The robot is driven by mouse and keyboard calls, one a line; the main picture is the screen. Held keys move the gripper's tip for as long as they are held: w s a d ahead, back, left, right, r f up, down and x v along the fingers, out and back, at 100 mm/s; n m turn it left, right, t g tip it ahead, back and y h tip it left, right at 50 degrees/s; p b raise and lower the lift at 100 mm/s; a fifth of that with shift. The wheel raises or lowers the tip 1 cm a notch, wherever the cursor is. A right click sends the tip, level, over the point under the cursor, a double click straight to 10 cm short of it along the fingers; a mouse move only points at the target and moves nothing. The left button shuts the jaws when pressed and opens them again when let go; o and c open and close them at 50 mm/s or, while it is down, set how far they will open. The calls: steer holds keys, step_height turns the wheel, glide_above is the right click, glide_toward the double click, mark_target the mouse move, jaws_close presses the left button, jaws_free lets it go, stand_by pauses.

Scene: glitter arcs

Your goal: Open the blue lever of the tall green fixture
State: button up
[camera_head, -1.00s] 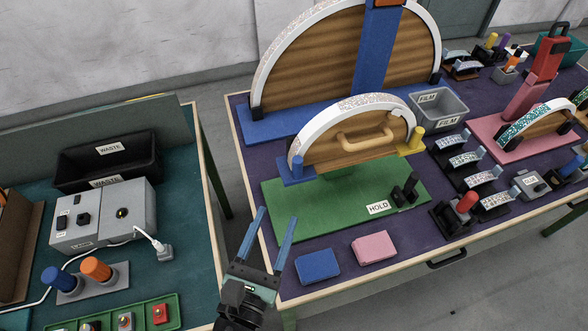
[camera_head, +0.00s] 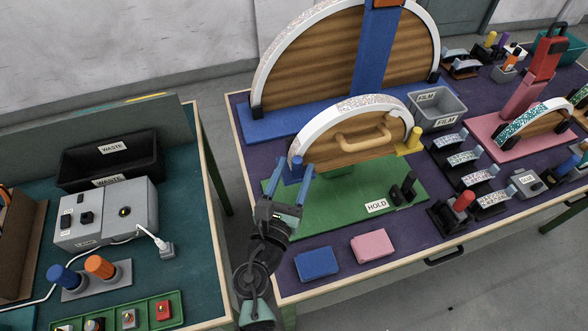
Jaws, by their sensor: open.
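The green fixture (camera_head: 335,222) stands on the purple table and holds an upright wooden half-round board (camera_head: 352,150) with a speckled white arc (camera_head: 350,107) along its edge. A blue lever (camera_head: 297,163) with a rounded top is at the arc's left end; a yellow lever (camera_head: 415,138) is at its right end. My gripper (camera_head: 295,167) is open, with blue fingers pointing away from me. In the picture its fingertips lie on either side of the blue lever. The lever's lower part is partly hidden by the fingers, and I cannot tell whether they touch it.
A larger arched fixture with a blue base (camera_head: 268,122) stands close behind. A blue pad (camera_head: 317,264) and a pink pad (camera_head: 372,245) lie in front. A HOLD label (camera_head: 376,206) and black clips (camera_head: 403,188) are at the right. The table's left edge is near.

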steer(key=shift+c, duration=0.4)
jaws_close()
steer(key=shift+f+b, duration=0.3)
steer(key=shift+b, duration=0.8)
steer(key=b, duration=0.2)
steer(key=t+b, duration=0.1)
steer(key=b, duration=0.2)
steer(key=shift+s+d+f+m, duration=0.1)
steer(key=shift+s+f+m, duration=0.15)
steer(key=shift+f+m, duration=0.15)
steer(key=m+t+h+b, duration=0.1)
steer(key=b, duration=0.4)
steer(key=s+f+m+t+b, duration=0.1)
steer(key=b, duration=0.5)
steer(key=shift+d+h, duration=0.15)
steer(key=shift+h, duration=0.25)
steer(key=m+b, duration=0.1)
steer(key=b, duration=0.3)
steer(key=m+t+h+b, duration=0.1)
steer(key=b, duration=0.3)
steer(key=shift+s+d+f+h, duration=0.1)
steer(key=shift+s+h, duration=0.1)
steer(key=shift+h, duration=0.1)
steer(key=shift+s+r+m+t+h+b, duration=0.1)
steer(key=shift+r+m+t+h+b, duration=0.35)
steer(key=shift+b, duration=0.95)
steer(key=shift+f, duration=0.2)
